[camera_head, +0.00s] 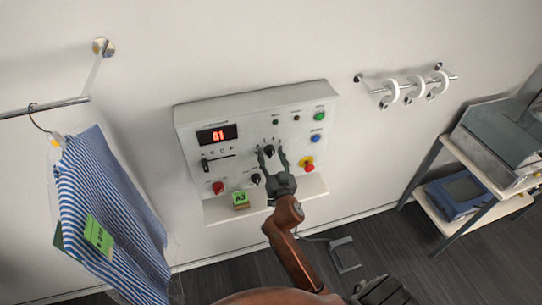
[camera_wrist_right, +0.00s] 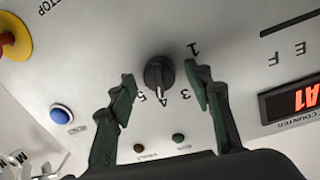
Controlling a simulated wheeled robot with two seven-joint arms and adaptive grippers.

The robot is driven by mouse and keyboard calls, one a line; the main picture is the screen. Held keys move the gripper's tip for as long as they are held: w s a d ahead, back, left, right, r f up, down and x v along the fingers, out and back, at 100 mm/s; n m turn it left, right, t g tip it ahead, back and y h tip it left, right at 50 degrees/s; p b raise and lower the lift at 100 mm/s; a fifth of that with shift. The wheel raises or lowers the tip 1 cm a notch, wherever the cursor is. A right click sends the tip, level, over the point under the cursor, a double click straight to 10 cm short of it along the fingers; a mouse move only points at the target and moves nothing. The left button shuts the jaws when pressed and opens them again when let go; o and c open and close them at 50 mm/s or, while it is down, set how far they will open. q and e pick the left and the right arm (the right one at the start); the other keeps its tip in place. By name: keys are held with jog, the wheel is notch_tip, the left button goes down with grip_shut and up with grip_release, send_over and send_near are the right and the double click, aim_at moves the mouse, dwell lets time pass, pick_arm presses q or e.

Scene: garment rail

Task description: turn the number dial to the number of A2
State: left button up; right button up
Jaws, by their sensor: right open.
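The number dial is a black knob (camera_head: 269,151) on the white control panel (camera_head: 190,120). In the right wrist view the knob (camera_wrist_right: 158,73) has printed numbers around it, 1, 3, 4 and 5 among them, upside down. A fine mark near the 4 shows on the knob's lower side; its exact setting is hard to tell. My right gripper (camera_head: 272,158) is open, with its fingers on either side of the knob; contact cannot be told. It also shows in the wrist view (camera_wrist_right: 160,95). A green card (camera_head: 240,198) reading A2 stands on the panel's ledge. My left gripper is not in view.
The red display (camera_head: 217,135) reads A1 in the wrist view (camera_wrist_right: 300,100). A slider (camera_head: 215,160), a red-yellow stop button (camera_head: 307,163), blue (camera_head: 316,139) and green buttons (camera_head: 319,116) surround the dial. A striped shirt (camera_head: 105,200) hangs at left; a shelf (camera_head: 485,180) stands at right.

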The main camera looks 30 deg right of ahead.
jog(key=shift+c, duration=0.5)
jog(key=c, duration=1)
jog(key=shift+c, duration=0.2)
jog(key=n, duration=0.3)
jog(key=shift+n, duration=0.3)
jog(key=n, duration=0.5)
jog(key=shift+t, duration=0.3)
jog(key=n, duration=0.3)
jog(key=shift+f+n, duration=0.1)
jog(key=shift+n, duration=0.2)
jog(key=shift+n+y+p, duration=0.4)
jog(key=shift+n+y, duration=0.1)
jog(key=shift+n, duration=1.5)
